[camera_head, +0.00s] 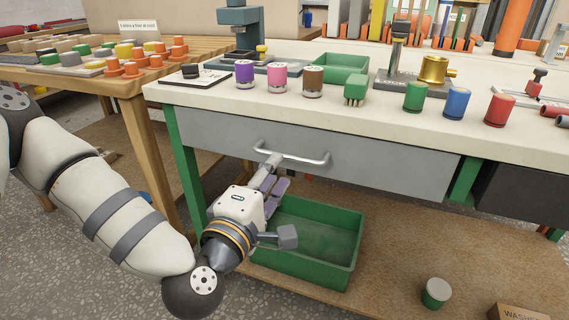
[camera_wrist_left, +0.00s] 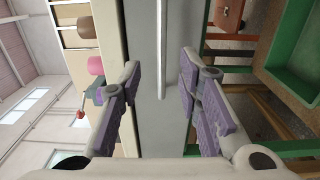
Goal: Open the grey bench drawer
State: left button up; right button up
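The grey bench drawer (camera_head: 390,168) sits shut under the cream worktop, its wide front looking flush. Its silver bar handle (camera_head: 305,160) runs across the front. My left gripper (camera_head: 279,172) is at the handle's left part, with its fingers apart. In the left wrist view the grey drawer front (camera_wrist_left: 152,120) fills the middle. The pale handle bar (camera_wrist_left: 162,40) shows between the two open purple-padded fingers of my left gripper (camera_wrist_left: 159,72). I cannot tell whether either finger touches the bar. My right gripper is not in view.
A green bin (camera_head: 348,245) stands on the lower shelf below the drawer. Coloured cylinders, including a red one (camera_head: 500,109), stand on the worktop (camera_head: 230,104) above. A wooden table (camera_head: 130,83) with blocks adjoins at left. A green bench leg (camera_head: 187,165) is left of the drawer.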

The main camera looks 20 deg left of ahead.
aim_at(286, 159)
pick_arm(q)
jog(key=w, duration=0.6)
jog(key=shift+w+d+f, duration=0.1)
jog(key=shift+w+d, duration=0.05)
jog(key=shift+w, duration=0.25)
grip_shut()
